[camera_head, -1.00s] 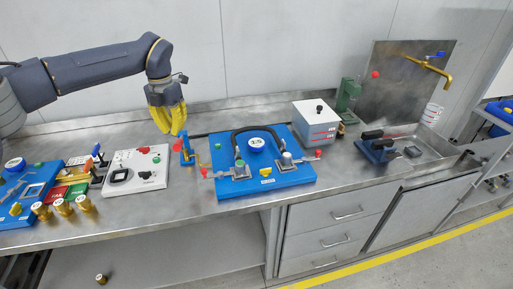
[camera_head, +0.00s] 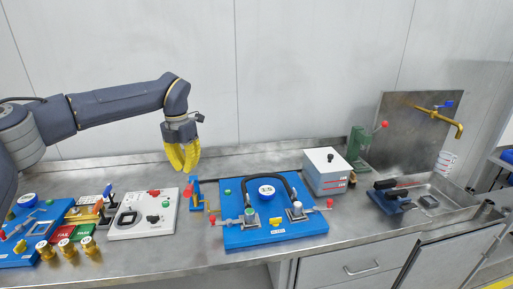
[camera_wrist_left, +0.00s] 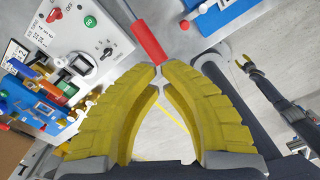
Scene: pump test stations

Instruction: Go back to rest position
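My left gripper (camera_head: 184,171) has yellow ribbed fingers and hangs above the back of the bench, behind the white control box (camera_head: 143,213). Its fingertips meet in the left wrist view (camera_wrist_left: 160,76), with nothing seen between them. A red handle (camera_wrist_left: 148,38) appears just beyond the tips there. It looks like the handle of the small blue valve stand (camera_head: 197,196), and the fingers appear apart from it. My right gripper (camera_wrist_left: 247,65) shows small at the right of the left wrist view, with its yellow fingers apart and empty. It is not in the head view.
The blue pump board (camera_head: 275,236) with a black hose lies mid-bench. A grey-white box (camera_head: 325,170), a green press (camera_head: 360,145) and a sink (camera_head: 440,200) stand to the right. Several brass fittings (camera_head: 68,248) stand front left. Free air surrounds my left gripper.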

